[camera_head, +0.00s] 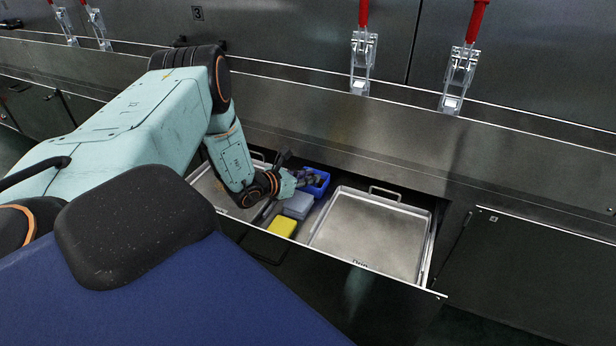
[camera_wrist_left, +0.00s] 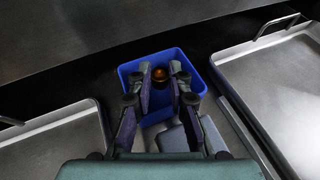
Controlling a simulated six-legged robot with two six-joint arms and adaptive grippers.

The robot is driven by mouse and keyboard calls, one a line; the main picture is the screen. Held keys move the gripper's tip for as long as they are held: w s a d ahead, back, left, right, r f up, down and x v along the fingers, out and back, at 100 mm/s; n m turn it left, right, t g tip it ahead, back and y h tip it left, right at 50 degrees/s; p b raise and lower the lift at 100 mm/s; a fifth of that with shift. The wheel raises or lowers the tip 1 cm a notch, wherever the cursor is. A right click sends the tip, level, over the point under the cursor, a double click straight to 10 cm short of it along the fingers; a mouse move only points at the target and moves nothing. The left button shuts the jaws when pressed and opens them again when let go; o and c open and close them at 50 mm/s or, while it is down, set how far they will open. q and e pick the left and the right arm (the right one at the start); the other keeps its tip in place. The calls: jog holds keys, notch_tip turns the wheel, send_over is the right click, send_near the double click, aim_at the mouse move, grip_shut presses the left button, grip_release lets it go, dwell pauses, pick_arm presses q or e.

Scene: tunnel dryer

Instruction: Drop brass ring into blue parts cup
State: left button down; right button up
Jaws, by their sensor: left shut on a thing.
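The blue parts cup (camera_head: 320,190) sits in the open drawer, between two metal trays. It also shows in the left wrist view (camera_wrist_left: 199,82). My left gripper (camera_head: 304,179) is over the cup, pointing down into its opening. In the left wrist view its two fingers (camera_wrist_left: 161,73) lie inside the cup's outline, a small distance apart. The brass ring (camera_wrist_left: 177,69) shows as a small orange-brown glint at the fingertips, and the gripper is shut on it. The fingers hide most of the ring. The ring's height above the cup floor is hard to tell. My right gripper is not in view.
A grey box (camera_head: 298,206) and a yellow box (camera_head: 282,226) stand in the drawer in front of the cup. A metal tray (camera_head: 370,235) lies to the right, another (camera_head: 228,199) to the left. The steel dryer front (camera_head: 400,135) rises behind the drawer.

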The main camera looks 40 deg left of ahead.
pick_arm(q)
jog(key=shift+f, duration=0.25)
jog(key=shift+f, duration=0.25)
jog(key=shift+s+f, duration=0.1)
